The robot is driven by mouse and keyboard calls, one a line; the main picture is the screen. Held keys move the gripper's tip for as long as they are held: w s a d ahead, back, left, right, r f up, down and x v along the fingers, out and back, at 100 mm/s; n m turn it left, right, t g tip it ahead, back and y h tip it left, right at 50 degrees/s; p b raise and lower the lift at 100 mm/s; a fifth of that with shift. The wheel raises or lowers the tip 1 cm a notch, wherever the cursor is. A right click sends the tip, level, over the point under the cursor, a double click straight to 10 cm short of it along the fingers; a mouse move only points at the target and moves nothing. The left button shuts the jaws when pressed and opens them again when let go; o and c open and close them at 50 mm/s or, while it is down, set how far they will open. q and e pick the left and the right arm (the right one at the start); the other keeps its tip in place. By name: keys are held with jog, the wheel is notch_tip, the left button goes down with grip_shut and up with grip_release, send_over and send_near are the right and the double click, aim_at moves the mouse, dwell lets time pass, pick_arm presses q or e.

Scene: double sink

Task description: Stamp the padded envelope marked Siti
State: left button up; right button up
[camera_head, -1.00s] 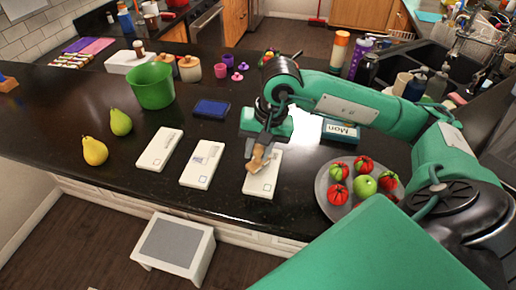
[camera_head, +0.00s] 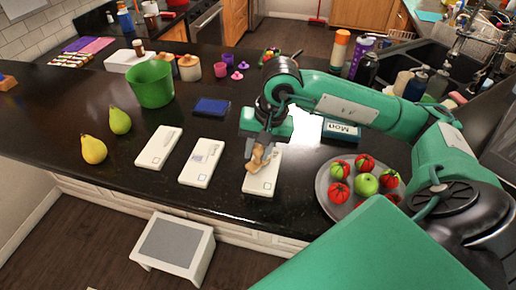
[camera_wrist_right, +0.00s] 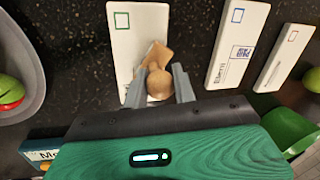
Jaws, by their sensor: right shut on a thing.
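My right gripper (camera_head: 258,150) is shut on a wooden stamp (camera_wrist_right: 159,83) with a round knob. It holds the stamp over the rightmost white padded envelope (camera_head: 262,183); I cannot tell whether the stamp touches it. This envelope shows a green square outline in the right wrist view (camera_wrist_right: 122,20), and its name is covered or unreadable. The middle envelope (camera_head: 196,174) has a blue outline, lettering and a dark printed patch. The left envelope (camera_head: 154,152) has a red outline and lettering too small to read. A dark blue pad (camera_head: 211,107) lies behind them. My left gripper is out of view.
A grey plate (camera_head: 330,189) of tomatoes and a green apple stands right of the envelopes. A box lettered "Mon" (camera_head: 342,131) lies behind the plate. A green bucket (camera_head: 152,88) and two pears (camera_head: 93,149) stand left. The counter's front edge is close to the envelopes.

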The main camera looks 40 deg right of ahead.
jog(key=shift+s+f+b, duration=0.1)
jog(key=shift+f+b, duration=0.05)
jog(key=shift+b, duration=0.4)
dwell(1.7)
jog(key=shift+a+p+v, duration=0.2)
jog(key=shift+p+v, duration=0.3)
jog(key=shift+v, duration=0.6)
jog(key=shift+w+r+p, duration=0.1)
jog(key=shift+r+p, duration=0.35)
jog(key=shift+r, duration=0.8)
jog(key=shift+w+r+p, duration=0.15)
jog(key=shift+r+p, duration=0.25)
jog(key=shift+r, duration=0.9)
jog(key=shift+f, duration=0.1)
